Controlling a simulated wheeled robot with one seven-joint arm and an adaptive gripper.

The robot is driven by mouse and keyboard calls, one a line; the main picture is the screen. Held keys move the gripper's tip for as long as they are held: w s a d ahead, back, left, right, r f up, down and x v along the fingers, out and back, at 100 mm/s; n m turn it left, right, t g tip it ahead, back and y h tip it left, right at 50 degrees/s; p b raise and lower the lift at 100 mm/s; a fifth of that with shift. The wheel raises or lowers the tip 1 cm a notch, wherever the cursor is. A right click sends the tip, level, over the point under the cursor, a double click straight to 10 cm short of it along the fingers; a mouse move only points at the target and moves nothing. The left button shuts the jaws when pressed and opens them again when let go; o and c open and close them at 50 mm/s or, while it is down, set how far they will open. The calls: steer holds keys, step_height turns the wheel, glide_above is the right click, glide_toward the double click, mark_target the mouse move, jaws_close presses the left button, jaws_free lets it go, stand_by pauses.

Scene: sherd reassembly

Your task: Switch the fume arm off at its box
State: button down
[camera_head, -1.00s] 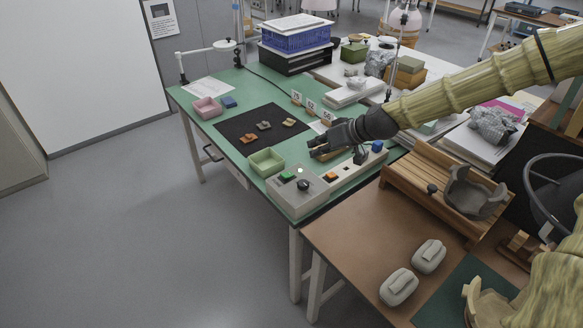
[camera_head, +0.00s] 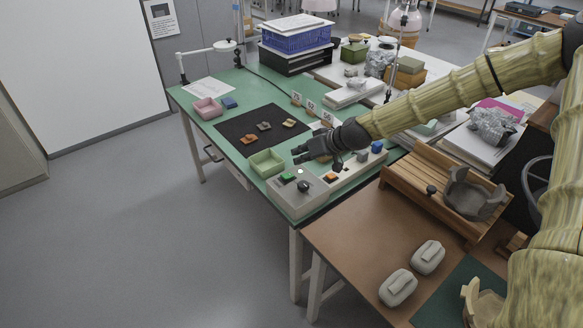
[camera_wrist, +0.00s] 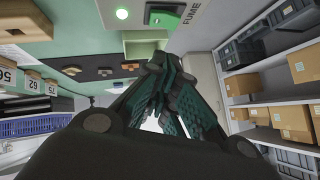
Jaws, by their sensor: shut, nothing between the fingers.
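The fume box (camera_head: 297,194) is a pale grey box at the front corner of the green table. On its top are a green rocker switch (camera_head: 288,176), a small lit lamp (camera_head: 300,171) and a dark knob (camera_head: 303,186). My gripper (camera_head: 298,155) is shut and empty, above the table just behind the box, apart from the switch. In the wrist view my fingers (camera_wrist: 168,75) point up towards the switch.
A green tray (camera_head: 266,162) stands just left of the box. A black mat (camera_head: 240,137) with several sherds lies behind it. A long pale block (camera_head: 352,172) with coloured parts is to the right, under my arm. Numbered tags (camera_head: 311,105) stand behind.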

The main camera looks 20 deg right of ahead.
mark_target(291, 177)
steer(key=shift+x, duration=1.2)
steer(key=shift+a+f, duration=0.15)
steer(key=shift+f, duration=0.1)
steer(key=shift+s+a+f+p, duration=0.1)
steer(key=shift+a+f+p, duration=0.2)
steer(key=shift+f, duration=0.55)
steer(key=shift+s+a+f+p, duration=0.1)
steer(key=shift+a+f+p, duration=0.2)
steer(key=shift+f, duration=0.5)
